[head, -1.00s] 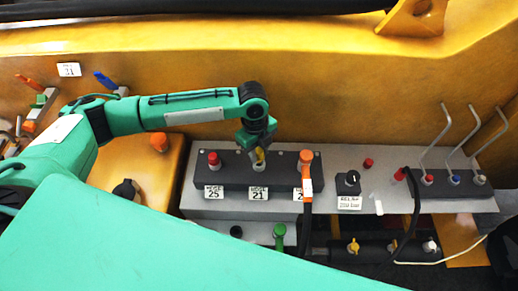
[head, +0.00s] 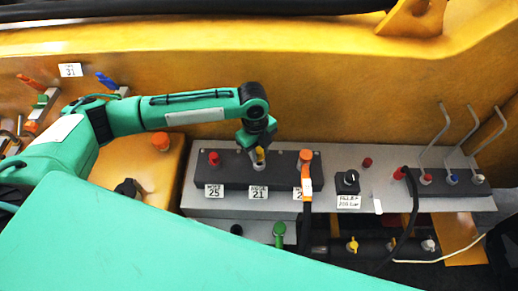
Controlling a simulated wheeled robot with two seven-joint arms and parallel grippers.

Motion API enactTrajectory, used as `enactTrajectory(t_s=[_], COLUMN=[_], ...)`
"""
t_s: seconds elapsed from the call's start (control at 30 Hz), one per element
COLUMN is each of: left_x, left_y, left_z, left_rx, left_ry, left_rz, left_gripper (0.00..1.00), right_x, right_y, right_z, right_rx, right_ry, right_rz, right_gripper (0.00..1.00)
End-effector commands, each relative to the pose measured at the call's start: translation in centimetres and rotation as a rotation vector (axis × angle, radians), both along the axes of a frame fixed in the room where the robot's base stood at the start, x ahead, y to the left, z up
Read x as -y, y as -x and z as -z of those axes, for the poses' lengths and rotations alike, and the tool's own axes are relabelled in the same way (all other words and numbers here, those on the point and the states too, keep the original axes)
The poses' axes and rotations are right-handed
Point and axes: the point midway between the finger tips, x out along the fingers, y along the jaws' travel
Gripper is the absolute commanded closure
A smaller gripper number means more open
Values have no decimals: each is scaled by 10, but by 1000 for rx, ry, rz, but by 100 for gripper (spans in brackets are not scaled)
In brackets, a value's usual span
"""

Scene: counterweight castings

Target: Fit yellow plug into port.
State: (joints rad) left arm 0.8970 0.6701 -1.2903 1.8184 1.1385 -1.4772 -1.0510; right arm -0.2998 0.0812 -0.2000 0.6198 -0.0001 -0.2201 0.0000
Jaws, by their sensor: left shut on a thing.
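The yellow plug (head: 260,154) is in my left gripper (head: 257,155), over the middle port (head: 259,166) of the dark port block (head: 232,178), above the label 21. My left gripper is shut on the plug and covers much of it. The plug looks upright and at the port's mouth; I cannot tell how deep it sits. My right gripper is not in view.
A red plug (head: 214,158) stands left of the port and an orange plug (head: 305,156) with a dark cable stands right. A black knob (head: 348,182) and several upright metal levers (head: 436,137) are further right. A yellow wall rises behind.

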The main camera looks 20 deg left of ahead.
Motion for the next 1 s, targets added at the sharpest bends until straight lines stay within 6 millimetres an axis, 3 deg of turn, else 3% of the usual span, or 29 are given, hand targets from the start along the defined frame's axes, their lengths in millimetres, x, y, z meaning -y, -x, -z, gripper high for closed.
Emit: enactTrajectory(t_s=[1.0], left_x=[0], left_y=[0], left_z=[0], left_rx=[0], left_ry=[0], left_rz=[0], left_gripper=[90], right_x=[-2], right_y=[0], right_z=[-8], right_rx=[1], right_ry=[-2], right_rz=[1], right_gripper=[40])
